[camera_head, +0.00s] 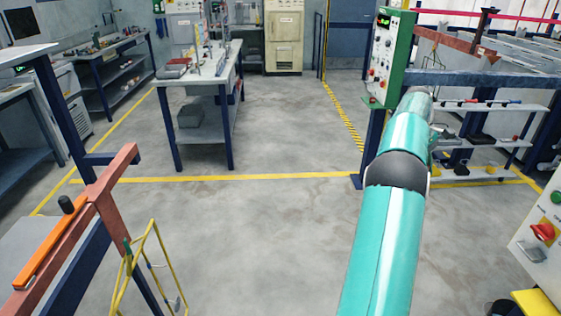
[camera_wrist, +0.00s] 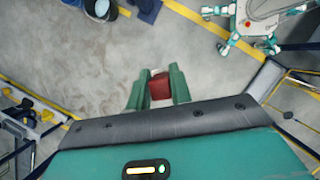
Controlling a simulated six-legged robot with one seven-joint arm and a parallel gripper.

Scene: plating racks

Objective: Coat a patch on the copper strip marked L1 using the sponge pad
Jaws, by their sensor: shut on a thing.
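My gripper (camera_wrist: 158,92) shows in the wrist view, its two green fingers closed on a dark red block that looks like the sponge pad (camera_wrist: 160,86). The pad is held over open grey floor and nothing is seen touching it. In the head view my teal arm reaches up and to the right, and its end and the pad are hidden. I cannot make out any L1 marking. A copper-coloured bar (camera_head: 117,178) with an orange strip (camera_head: 50,245) on it stands at the lower left, and copper-coloured bars (camera_head: 440,37) show at the upper right.
A green control box (camera_head: 392,58) on a blue post stands close beside my arm. Shelves (camera_head: 490,108) with small items are at the right. A white-topped workbench (camera_head: 200,68) stands at the back left. A yellow wire frame (camera_head: 150,240) is at the lower left. The middle floor is clear.

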